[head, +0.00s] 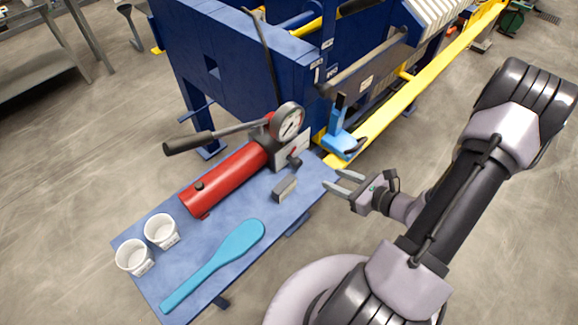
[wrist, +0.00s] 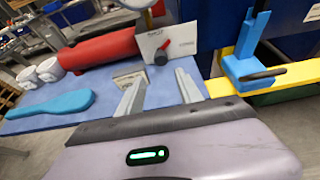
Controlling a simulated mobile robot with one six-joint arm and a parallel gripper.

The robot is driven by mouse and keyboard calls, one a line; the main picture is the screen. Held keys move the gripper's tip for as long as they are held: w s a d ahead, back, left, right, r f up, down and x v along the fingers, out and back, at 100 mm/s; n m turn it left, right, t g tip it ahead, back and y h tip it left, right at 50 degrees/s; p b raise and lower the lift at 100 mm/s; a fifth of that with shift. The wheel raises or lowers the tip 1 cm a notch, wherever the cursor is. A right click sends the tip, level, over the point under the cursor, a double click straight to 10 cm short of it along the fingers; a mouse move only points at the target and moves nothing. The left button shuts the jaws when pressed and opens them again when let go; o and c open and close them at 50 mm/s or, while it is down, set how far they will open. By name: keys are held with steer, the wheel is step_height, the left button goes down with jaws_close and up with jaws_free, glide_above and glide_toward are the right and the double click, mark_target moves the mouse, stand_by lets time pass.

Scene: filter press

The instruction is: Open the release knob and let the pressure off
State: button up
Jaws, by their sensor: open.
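A red hydraulic hand pump (head: 227,178) lies on a blue bench (head: 290,212), with a round gauge (head: 288,122) and a black-handled lever on it. The release knob (head: 294,160) is small and dark, on the pump's pale end plate; in the wrist view the knob (wrist: 162,55) stands out from the white labelled plate (wrist: 172,42). My gripper (head: 338,181) is open and empty beyond the bench's right end, apart from the knob. In the wrist view its fingers (wrist: 158,88) point toward the plate, with the knob beyond their tips. Whether the knob is turned open I cannot tell.
A small grey block or brush (head: 284,188) lies on the bench near the knob. A light-blue paddle (head: 215,265) and two white cups (head: 162,231) are farther left. A blue bracket (head: 340,135) and yellow rail (head: 400,100) stand close behind my gripper.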

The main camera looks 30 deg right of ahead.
mark_target(299, 164)
steer(key=b+x, duration=0.2)
steer(key=x, duration=1.3)
steer(key=shift+w+b, duration=0.15)
steer(key=shift+b, duration=0.15)
jaws_close()
